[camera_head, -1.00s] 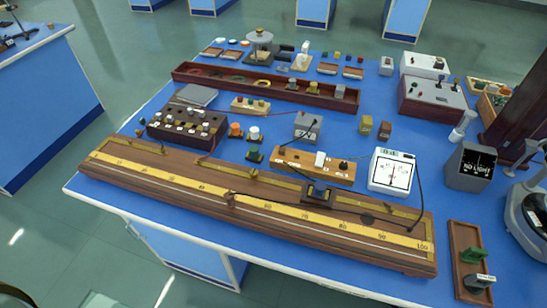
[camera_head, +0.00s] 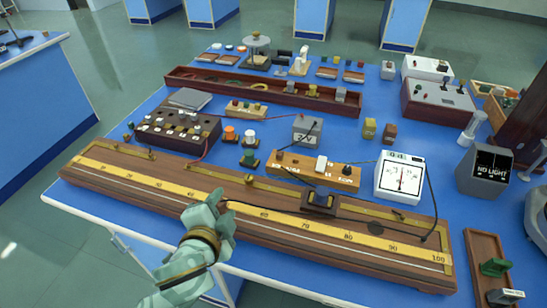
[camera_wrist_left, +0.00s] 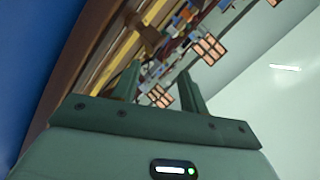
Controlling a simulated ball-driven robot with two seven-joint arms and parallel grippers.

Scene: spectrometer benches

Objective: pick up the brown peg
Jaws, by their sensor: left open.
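A small brown piece, apparently the brown peg, stands at the long wooden metre-scale board (camera_head: 330,232) and is mostly hidden behind my left gripper (camera_head: 218,210) in the head view. In the left wrist view a brown and gold piece (camera_wrist_left: 146,38) stands on the board beyond the fingertips; I cannot be sure it is the peg. My left gripper also shows in the wrist view (camera_wrist_left: 160,80), its two fingers apart with nothing visibly held. It is over the near edge of the board. My right gripper is out of view.
A black slider (camera_head: 320,203) sits on the board with a thin wire. Behind are a wooden key strip (camera_head: 290,172), a white meter (camera_head: 401,178), a plug box (camera_head: 180,128) and small terminals. A dark wooden trough (camera_head: 225,88) lies farther back.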

